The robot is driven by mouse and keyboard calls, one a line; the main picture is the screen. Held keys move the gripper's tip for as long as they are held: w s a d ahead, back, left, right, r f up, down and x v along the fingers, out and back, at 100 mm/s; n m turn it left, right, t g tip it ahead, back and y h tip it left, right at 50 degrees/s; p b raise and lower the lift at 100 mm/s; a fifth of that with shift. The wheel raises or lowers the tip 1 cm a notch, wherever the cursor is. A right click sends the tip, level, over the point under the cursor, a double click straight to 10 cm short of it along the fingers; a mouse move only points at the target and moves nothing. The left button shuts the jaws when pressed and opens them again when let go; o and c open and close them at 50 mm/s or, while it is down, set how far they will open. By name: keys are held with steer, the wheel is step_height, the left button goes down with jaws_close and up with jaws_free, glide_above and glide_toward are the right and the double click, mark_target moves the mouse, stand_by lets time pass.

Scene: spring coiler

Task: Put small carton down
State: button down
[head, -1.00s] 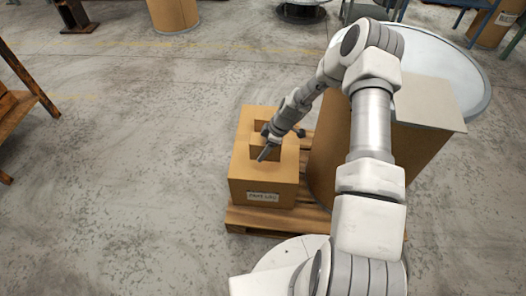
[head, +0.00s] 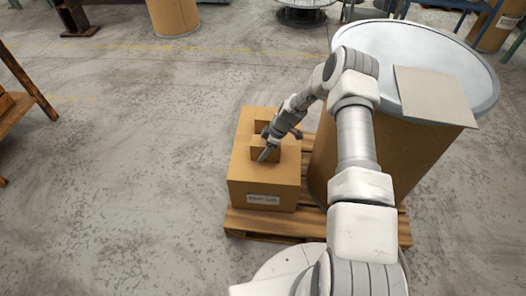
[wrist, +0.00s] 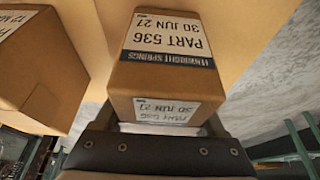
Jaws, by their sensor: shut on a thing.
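My gripper (head: 264,154) is shut on the small carton (wrist: 165,62), a brown box with a white and dark-blue label reading PART 536. In the head view the gripper is low over the top of a large brown carton (head: 240,172), pointing down at a slant. Whether the small carton touches that top I cannot tell. Another small carton (wrist: 38,65) with a white label shows at the left of the wrist view, apart from the held one. In the head view the arm partly hides the small cartons.
The large carton stands on a wooden pallet (head: 262,226). Close to its right is a tall brown drum (head: 400,155) with a grey rim and a flat grey sheet (head: 434,95) on top. A wooden stand (head: 30,80) is at far left. Open concrete floor lies left of the pallet.

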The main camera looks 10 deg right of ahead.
jaws_free()
steer(key=shift+f, duration=0.1)
steer(key=p+v, duration=0.4)
steer(key=v, duration=0.8)
steer(key=s+a+r+m+t+h, duration=0.1)
steer(key=s+r+m+h, duration=0.3)
steer(key=r, duration=1.1)
steer(key=s+a+r+m, duration=0.15)
steer(key=s+r, duration=0.45)
steer(key=r, duration=0.9)
steer(key=s+r+m+t, duration=0.1)
steer(key=s+r+m, duration=0.2)
steer(key=s, duration=0.4)
steer(key=s+r+m+t, duration=0.1)
steer(key=s+r+m, duration=0.2)
steer(key=s, duration=0.4)
steer(key=s+a+r+m+t, duration=0.1)
steer(key=s+r+m, duration=0.2)
steer(key=s, duration=0.5)
steer(key=shift+r, duration=0.75)
